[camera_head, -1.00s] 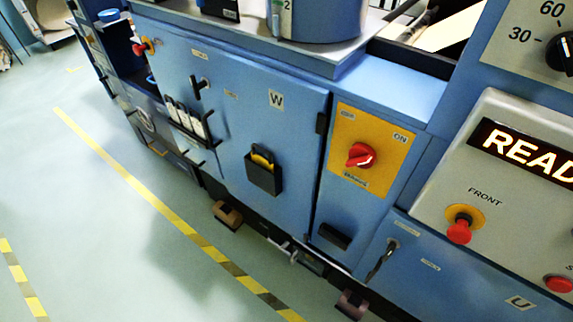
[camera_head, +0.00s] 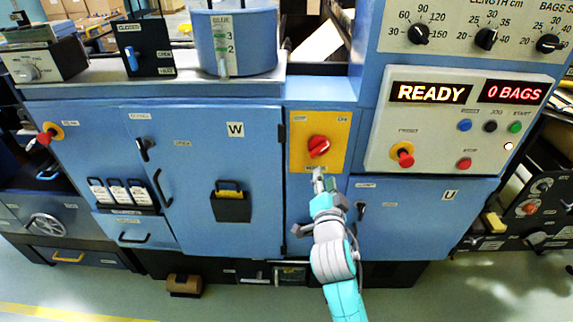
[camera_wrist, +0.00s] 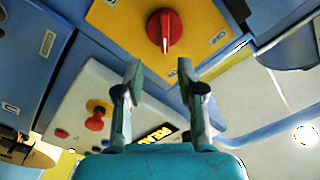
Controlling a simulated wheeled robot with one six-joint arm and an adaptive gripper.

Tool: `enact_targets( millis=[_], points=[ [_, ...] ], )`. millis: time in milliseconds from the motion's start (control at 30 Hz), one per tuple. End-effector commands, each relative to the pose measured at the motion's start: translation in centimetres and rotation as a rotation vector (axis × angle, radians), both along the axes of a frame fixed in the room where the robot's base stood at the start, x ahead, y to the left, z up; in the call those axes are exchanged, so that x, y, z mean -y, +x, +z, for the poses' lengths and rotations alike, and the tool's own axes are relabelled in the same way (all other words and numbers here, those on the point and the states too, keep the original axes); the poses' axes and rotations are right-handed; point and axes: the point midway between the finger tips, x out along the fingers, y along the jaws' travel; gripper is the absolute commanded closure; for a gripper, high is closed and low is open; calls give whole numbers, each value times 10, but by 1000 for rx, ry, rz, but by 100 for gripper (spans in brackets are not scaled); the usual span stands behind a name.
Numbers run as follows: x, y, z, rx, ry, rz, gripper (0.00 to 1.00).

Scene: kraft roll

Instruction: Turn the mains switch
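The mains switch (camera_head: 319,146) is a red rotary knob on a yellow plate (camera_head: 300,163), with an ON label at its upper right. Its raised handle looks slanted in the head view. In the wrist view the red knob (camera_wrist: 164,28) is at the top middle, with its handle close to upright in the picture. My gripper (camera_head: 318,176) is just below the knob in the head view. In the wrist view my gripper (camera_wrist: 159,72) has its two fingers spread with nothing between them. The fingertips point towards the knob and appear apart from it.
Right of the switch is a control panel (camera_head: 437,145) with a READY display (camera_head: 430,93), red buttons and small coloured buttons. A blue cabinet door marked W (camera_head: 205,165) is to the left. A key (camera_head: 361,208) sticks out of the lower door marked U (camera_head: 420,215).

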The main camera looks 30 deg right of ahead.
Motion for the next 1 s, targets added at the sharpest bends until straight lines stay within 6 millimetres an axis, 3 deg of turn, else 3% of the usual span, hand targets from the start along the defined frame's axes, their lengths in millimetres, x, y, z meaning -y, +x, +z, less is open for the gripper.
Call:
enact_targets(
  millis=[267,700,1000],
  points=[
    [14,17,5,11,8,-13,61],
    [54,77,5,10,8,-10,61],
    [64,92,4,10,8,-9,61]
  ],
)
